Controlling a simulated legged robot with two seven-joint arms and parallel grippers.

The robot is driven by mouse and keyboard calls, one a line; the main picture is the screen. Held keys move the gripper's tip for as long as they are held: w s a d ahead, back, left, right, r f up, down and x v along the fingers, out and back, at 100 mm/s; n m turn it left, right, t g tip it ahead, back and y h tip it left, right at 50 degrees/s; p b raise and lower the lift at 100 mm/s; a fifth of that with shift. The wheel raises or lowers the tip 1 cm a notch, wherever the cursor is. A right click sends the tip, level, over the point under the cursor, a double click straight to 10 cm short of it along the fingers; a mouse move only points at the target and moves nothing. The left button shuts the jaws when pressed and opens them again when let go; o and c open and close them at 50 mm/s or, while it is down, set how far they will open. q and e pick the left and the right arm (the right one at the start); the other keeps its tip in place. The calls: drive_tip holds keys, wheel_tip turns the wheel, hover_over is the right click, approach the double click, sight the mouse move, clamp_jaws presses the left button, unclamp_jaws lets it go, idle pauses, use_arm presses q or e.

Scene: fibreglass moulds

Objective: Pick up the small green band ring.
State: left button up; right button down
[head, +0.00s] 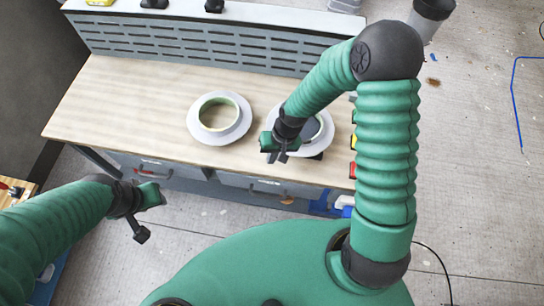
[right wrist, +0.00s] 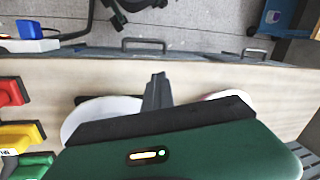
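A pale green band ring (head: 236,104) shows at the inner opening of a flat white ring (head: 196,127) on the wooden workbench in the head view. I cannot tell whether the band is separate from the white ring. A second white ring (head: 325,136) with a dark centre lies to its right, partly hidden by my right arm. My right gripper (head: 277,156) is over the bench's front part, beside this second ring. Its dark finger shows in the right wrist view (right wrist: 156,92), with nothing visibly held. My left gripper (head: 143,230) hangs off the bench's front left. Neither opening is clear.
The workbench (head: 120,105) has a grey slotted panel (head: 210,42) along its back. Bare wood is free left of the rings. Drawers sit below the front edge.

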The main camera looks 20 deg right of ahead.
drive_tip(key=shift+w+d+f, duration=0.15)
drive_tip(key=shift+w+d, duration=0.1)
drive_tip(key=shift+d, duration=0.05)
drive_tip(key=c, duration=2)
unclamp_jaws()
drive_tip(key=o, duration=0.7)
drive_tip(key=shift+s, duration=0.15)
drive_tip(key=o, duration=0.7)
drive_tip(key=shift+a, duration=0.25)
drive_tip(key=shift+o, duration=0.8)
drive_tip(key=shift+d, duration=0.15)
